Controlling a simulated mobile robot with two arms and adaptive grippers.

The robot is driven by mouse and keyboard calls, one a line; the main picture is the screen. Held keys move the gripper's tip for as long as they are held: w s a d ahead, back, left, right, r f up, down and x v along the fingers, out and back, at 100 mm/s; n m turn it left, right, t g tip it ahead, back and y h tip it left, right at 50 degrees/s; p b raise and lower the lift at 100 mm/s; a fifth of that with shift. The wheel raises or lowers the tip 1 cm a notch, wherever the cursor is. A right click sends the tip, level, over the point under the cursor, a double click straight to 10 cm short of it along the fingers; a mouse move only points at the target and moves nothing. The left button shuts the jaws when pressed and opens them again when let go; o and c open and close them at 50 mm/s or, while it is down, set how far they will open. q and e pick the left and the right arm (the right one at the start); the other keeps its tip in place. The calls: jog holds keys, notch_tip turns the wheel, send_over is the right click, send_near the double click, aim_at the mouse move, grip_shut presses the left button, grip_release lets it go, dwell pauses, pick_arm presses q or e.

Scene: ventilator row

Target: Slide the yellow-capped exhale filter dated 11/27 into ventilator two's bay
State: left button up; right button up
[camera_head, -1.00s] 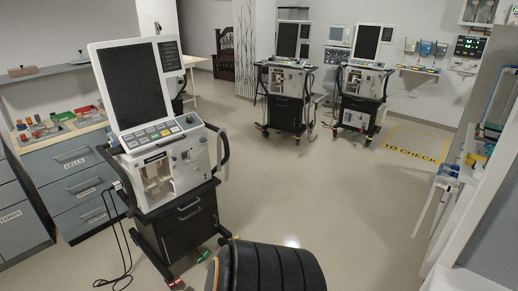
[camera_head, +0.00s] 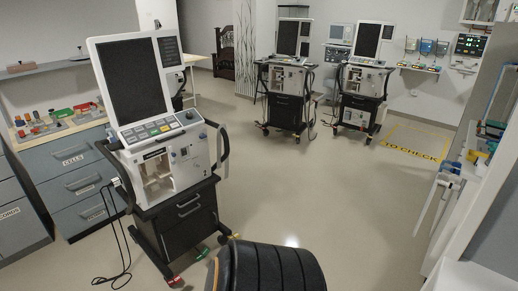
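A ventilator (camera_head: 160,150) on a black wheeled cart stands near, left of centre, with a dark screen and an open bay (camera_head: 157,175) in its front. Two more ventilators stand at the back, one at centre (camera_head: 285,78) and one right of it (camera_head: 362,80). I cannot read which of them is ventilator two. I cannot make out a yellow-capped filter or a date label; small coloured items (camera_head: 52,120) lie on the left counter, too small to tell. Neither gripper is in view.
Grey drawers (camera_head: 75,175) stand at the left, one labelled CELLS. A black ribbed rounded object (camera_head: 268,268) fills the bottom centre. A yellow floor marking reading TO CHECK (camera_head: 412,150) lies at the right, before wall shelves. The middle floor is clear.

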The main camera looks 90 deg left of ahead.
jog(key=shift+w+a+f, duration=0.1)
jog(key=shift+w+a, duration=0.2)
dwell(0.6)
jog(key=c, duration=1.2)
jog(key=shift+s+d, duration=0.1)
